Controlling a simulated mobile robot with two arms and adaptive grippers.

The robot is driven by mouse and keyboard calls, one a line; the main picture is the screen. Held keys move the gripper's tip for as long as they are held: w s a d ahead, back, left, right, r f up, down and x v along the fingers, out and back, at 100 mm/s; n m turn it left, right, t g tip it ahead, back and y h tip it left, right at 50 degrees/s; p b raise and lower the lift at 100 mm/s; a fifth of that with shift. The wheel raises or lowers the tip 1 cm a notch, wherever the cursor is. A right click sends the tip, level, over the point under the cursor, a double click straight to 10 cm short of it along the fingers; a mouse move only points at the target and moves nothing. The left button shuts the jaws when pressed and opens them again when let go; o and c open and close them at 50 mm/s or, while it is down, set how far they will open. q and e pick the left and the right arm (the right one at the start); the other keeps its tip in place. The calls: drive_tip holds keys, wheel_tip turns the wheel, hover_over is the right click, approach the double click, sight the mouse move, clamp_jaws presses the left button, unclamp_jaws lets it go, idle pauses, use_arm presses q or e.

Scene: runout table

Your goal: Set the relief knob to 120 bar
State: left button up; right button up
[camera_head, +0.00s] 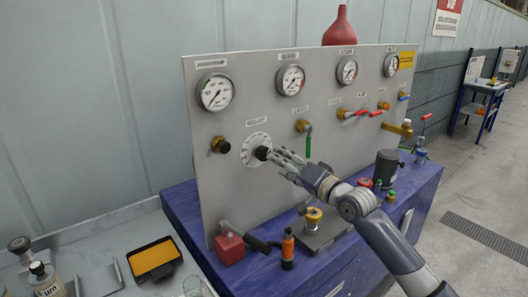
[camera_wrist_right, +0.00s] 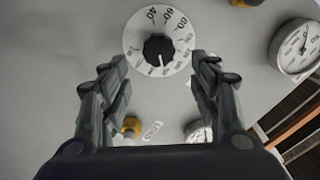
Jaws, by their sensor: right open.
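The relief knob (camera_head: 262,153) is a black knob on a round white dial (camera_head: 251,142) on the upright grey panel, under a "RELIEF" label. In the right wrist view the knob (camera_wrist_right: 158,48) shows a white pointer line aimed down the picture, away from the 40 and 60. The scale marking at the pointer is too small to read. My right gripper (camera_head: 281,157) is in front of the knob. In the wrist view my right gripper (camera_wrist_right: 158,78) is open and empty, its fingers to either side and apart from the knob. My left gripper is out of view.
Several gauges (camera_head: 216,92) line the panel top. A black-and-brass knob (camera_head: 220,145) and a green-handled valve (camera_head: 307,140) flank the dial.

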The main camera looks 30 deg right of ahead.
sight(267, 153)
drive_tip(key=w, duration=0.2)
drive_tip(key=w+p, duration=0.1)
drive_tip(key=w, duration=0.5)
drive_tip(key=shift+w+a+f+p, duration=0.1)
drive_tip(key=shift+a+f+p, duration=0.05)
drive_tip(key=shift+a+p, duration=0.2)
drive_tip(key=c, duration=1.1)
